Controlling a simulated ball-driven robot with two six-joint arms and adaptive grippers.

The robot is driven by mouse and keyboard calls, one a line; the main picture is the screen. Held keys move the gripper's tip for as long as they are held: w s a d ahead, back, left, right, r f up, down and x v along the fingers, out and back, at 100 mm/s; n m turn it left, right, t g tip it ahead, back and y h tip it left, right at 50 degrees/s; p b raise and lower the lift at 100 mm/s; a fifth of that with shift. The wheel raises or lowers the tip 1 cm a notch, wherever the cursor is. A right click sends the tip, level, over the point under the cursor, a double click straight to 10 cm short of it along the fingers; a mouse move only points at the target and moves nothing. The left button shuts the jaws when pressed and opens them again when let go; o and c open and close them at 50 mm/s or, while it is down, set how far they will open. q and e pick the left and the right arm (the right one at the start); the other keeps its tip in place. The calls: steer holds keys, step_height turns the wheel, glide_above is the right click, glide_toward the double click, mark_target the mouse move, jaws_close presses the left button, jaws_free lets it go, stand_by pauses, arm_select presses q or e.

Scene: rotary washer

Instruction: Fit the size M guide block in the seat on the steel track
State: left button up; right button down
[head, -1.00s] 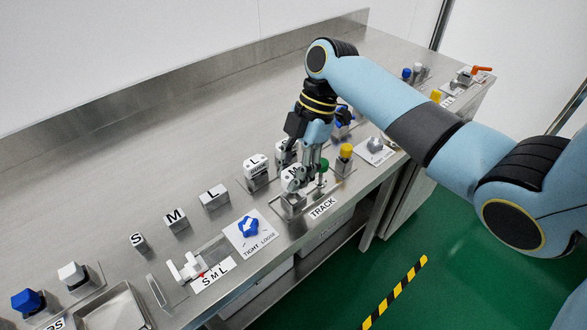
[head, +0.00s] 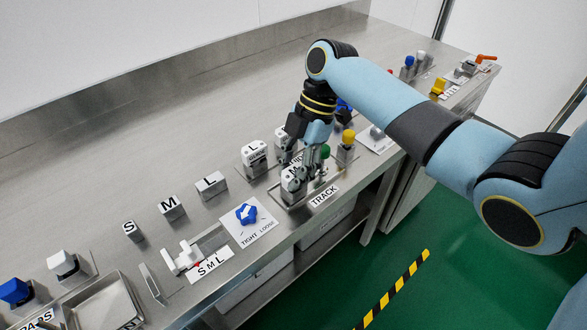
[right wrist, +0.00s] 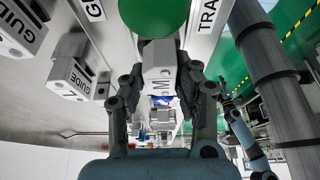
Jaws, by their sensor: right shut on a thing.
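The size M guide block (head: 291,183) is white and grey. My right gripper (head: 308,168) is shut on it, upright, low over the steel track (head: 337,184) beside the TRACK label. The right wrist view shows the block (right wrist: 160,70), its M facing the camera, between both fingers. The block and fingers hide the seat, so I cannot tell whether it is fully seated. What looks like my left arm shows small in the right wrist view, its gripper (right wrist: 228,90) too small to read; the head view does not show it.
A guide block marked L (head: 254,156) and another one (head: 284,138) stand behind the track. A blue TIGHT/LOOSE knob (head: 246,214) lies left. The rear bench is clear.

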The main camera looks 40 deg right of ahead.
steer(key=c, duration=0.9)
jaws_free()
